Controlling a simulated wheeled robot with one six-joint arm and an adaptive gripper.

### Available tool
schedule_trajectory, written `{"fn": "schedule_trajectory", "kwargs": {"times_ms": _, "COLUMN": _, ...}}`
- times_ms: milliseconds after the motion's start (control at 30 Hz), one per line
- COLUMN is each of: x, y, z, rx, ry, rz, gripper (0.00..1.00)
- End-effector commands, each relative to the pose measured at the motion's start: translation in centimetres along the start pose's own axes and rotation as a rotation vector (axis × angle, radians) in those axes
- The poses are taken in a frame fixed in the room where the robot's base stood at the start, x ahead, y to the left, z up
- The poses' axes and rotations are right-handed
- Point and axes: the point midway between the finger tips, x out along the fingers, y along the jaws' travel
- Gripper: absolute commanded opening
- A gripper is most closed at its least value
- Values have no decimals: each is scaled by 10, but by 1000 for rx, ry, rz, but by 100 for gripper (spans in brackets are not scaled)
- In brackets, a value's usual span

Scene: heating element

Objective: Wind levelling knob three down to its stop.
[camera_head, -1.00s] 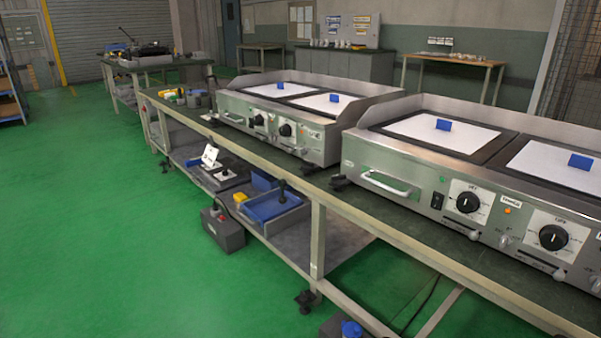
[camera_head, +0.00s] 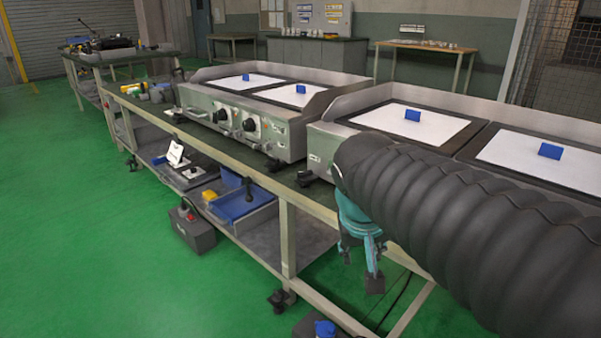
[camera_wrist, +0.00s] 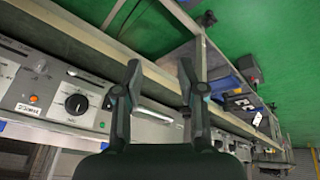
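Two steel griddles stand on the long bench: the near one (camera_head: 316,140) is partly hidden by my arm, the far one (camera_head: 290,128) is clear. Black knob-like feet show under their front corners, one at the near griddle (camera_head: 305,178) and one at the far griddle (camera_head: 275,165). I cannot tell which is knob three. My gripper (camera_head: 362,265) hangs in front of the bench edge, below the near griddle. In the wrist view its fingers (camera_wrist: 159,72) are apart with nothing between them. A control dial (camera_wrist: 75,103) shows to their left.
The bench edge (camera_head: 235,172) runs beside my gripper. The lower shelf carries a blue tray (camera_head: 240,205). A grey box (camera_head: 192,230) stands on the floor, and a black castor (camera_head: 278,300) is under the bench leg. The green floor at left is clear.

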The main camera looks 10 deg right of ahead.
Motion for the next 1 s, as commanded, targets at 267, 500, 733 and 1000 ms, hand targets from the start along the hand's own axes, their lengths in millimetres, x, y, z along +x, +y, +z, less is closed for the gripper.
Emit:
{"fn": "schedule_trajectory", "kwargs": {"times_ms": 267, "x": 15, "y": -5, "z": -104, "rx": 102, "ry": -31, "rz": 230, "gripper": 40}}
{"fn": "schedule_trajectory", "kwargs": {"times_ms": 500, "x": 39, "y": -21, "z": -189, "rx": 220, "ry": 20, "rz": 442, "gripper": 40}}
{"fn": "schedule_trajectory", "kwargs": {"times_ms": 733, "x": 70, "y": -52, "z": -260, "rx": 348, "ry": 142, "rz": 635, "gripper": 40}}
{"fn": "schedule_trajectory", "kwargs": {"times_ms": 1000, "x": 115, "y": -107, "z": -320, "rx": 510, "ry": 369, "rz": 825, "gripper": 40}}
